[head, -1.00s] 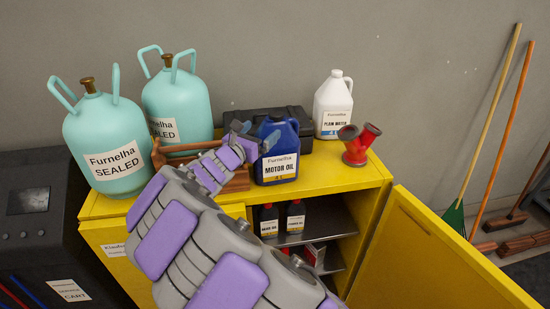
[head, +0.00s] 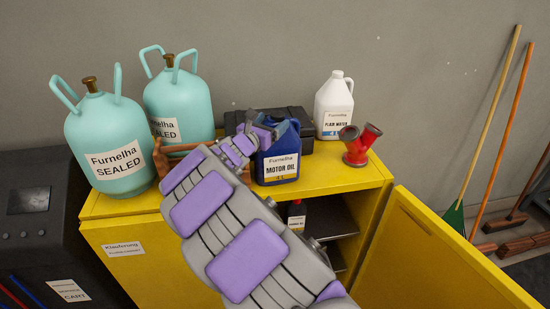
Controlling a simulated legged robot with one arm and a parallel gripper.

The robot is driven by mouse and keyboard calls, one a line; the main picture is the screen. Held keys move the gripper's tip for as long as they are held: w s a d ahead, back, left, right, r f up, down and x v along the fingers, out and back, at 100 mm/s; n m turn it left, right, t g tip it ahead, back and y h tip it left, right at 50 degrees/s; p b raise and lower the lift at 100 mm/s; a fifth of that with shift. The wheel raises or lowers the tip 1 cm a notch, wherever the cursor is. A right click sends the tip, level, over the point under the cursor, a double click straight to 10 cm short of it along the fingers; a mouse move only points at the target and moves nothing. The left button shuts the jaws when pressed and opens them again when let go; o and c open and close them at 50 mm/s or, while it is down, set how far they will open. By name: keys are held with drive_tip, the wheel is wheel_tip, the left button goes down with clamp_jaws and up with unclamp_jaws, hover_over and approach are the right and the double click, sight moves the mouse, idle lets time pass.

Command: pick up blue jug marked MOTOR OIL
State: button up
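The blue jug (head: 280,165) marked MOTOR OIL stands upright on top of the yellow cabinet, its white label facing me. My gripper (head: 268,126) is at the upper left of the jug, by its top and handle, and overlaps it in the picture. The gripper hides part of the jug's top and handle. I cannot tell whether the fingers touch the jug or have closed on it.
The yellow cabinet (head: 337,175) has its right door (head: 430,265) open. A white jug (head: 333,108) and a red pipe fitting (head: 357,147) stand to the right. Two teal tanks (head: 113,140) (head: 182,103) and a wooden carrier (head: 165,160) are left. A black case (head: 238,117) lies behind.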

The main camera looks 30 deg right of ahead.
drive_tip(key=shift+c, duration=0.6)
drive_tip(key=shift+d, duration=0.3)
drive_tip(key=c, duration=0.5)
clamp_jaws()
